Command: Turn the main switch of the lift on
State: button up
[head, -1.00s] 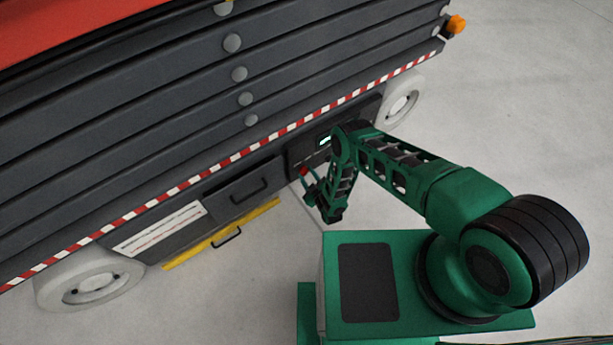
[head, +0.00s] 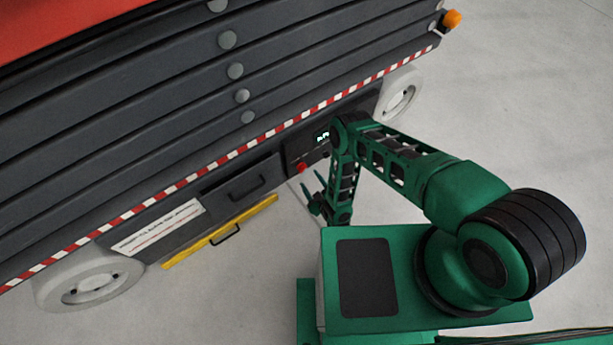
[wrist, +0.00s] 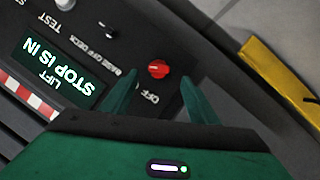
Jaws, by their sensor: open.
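A red rotary knob (wrist: 159,69) with a light mark on it sits on the dark control panel (wrist: 168,28) of the lift. The word OFF is printed close beside it. My gripper (wrist: 160,79) is open, with one green finger on each side of the knob in the wrist picture. I cannot tell how far the fingertips stand off the panel. In the head view my gripper (head: 321,188) is below the panel, and a red control (head: 302,168) shows up and left of it. I cannot tell if that is the same knob.
A lit display (wrist: 58,75) reads LIFT STOP IS IN. A black selector (wrist: 108,31) is labelled BASE OFF DECK. A yellow bar (head: 220,232) runs along the lift's lower side, left of my arm. Open floor lies right of the lift.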

jog(key=shift+v, duration=1.85)
jog(key=shift+f, duration=0.1)
